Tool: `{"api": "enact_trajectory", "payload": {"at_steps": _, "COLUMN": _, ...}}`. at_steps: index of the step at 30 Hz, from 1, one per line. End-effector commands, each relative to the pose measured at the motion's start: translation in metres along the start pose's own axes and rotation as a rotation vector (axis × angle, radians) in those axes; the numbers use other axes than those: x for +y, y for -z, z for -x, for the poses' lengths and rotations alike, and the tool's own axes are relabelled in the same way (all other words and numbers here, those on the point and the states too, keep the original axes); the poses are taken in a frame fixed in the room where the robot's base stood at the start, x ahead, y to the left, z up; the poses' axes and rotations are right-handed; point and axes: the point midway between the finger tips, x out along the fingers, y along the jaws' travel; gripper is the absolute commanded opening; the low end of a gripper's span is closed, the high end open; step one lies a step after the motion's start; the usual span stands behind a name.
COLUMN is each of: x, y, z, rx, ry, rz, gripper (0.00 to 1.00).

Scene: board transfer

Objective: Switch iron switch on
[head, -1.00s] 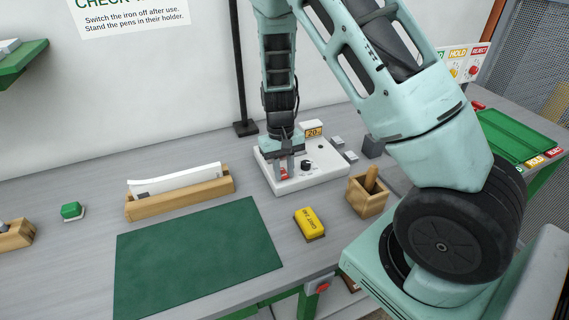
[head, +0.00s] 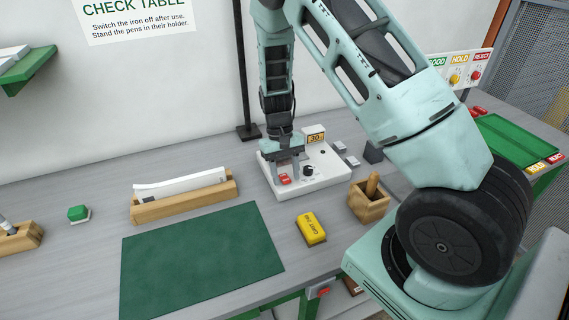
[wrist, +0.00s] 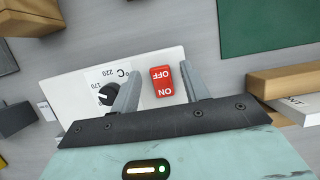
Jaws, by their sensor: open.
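The iron switch is a red rocker marked ON and OFF (wrist: 162,81) on a white control unit (head: 322,177). In the wrist view its ON end is nearer my gripper; which end is pressed I cannot tell. The switch also shows in the head view (head: 285,180), just below my gripper (head: 286,165). My gripper is open and empty, its two grey fingers either side of the switch in the wrist view (wrist: 160,70), apart from it. A black knob (wrist: 107,94) with a temperature scale sits beside the switch.
A yellow block (head: 311,228) and a wooden holder (head: 369,204) stand in front of the unit. A green mat (head: 203,260) and a wooden rack (head: 185,203) with a white piece lie left. A green button (head: 78,213) is farther left; a green tray (head: 520,143) is at right.

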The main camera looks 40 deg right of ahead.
Motion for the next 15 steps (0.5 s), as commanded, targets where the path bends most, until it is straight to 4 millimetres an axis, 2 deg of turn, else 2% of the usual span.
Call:
{"api": "enact_trajectory", "payload": {"at_steps": 5, "x": 0.0, "y": 0.002, "z": 0.017, "rx": 0.006, "ry": 0.001, "rz": 0.001, "gripper": 0.45}}
{"api": "enact_trajectory", "payload": {"at_steps": 15, "x": 0.0, "y": 0.002, "z": 0.094, "rx": 0.008, "ry": 0.001, "rz": 0.001, "gripper": 0.45}}
